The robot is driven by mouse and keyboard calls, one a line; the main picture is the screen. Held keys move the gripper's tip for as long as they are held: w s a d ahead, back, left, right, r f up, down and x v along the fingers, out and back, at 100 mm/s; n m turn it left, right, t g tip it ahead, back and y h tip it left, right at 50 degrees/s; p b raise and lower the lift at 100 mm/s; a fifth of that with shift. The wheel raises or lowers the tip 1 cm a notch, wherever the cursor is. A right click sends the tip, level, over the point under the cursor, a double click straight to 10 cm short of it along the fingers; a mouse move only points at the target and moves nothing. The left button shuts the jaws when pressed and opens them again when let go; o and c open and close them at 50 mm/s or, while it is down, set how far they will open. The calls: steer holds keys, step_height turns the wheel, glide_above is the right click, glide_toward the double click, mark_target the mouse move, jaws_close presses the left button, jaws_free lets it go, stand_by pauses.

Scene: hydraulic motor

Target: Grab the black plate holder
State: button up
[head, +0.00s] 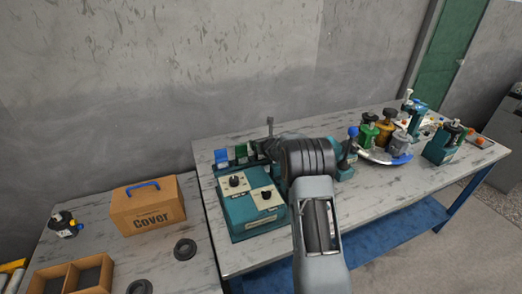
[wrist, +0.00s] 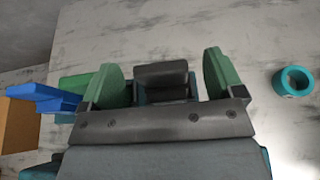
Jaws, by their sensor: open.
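The black plate holder (wrist: 163,78) shows in the wrist view between the two green-grey fingers of my gripper (wrist: 160,72). The fingers are apart, one on each side of it, with a visible gap on both sides. Its lower part is hidden by the gripper body. In the head view my arm hides most of this spot. A green holder (wrist: 75,84) and a blue holder (wrist: 45,97) stand to the left in the wrist view. The green holder (head: 240,152) and blue holder (head: 221,158) also show in the head view.
A teal control box (head: 252,208) stands in front of the holders. A round tray (head: 372,156) with several coloured parts is on the right. A teal ring (wrist: 293,81) lies right of my gripper. A Cover box (head: 148,205) stands on the left table.

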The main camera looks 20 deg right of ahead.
steer(key=shift+w+f, duration=0.15)
steer(key=shift+w, duration=0.25)
steer(key=shift+c, duration=0.3)
steer(key=c, duration=1.2)
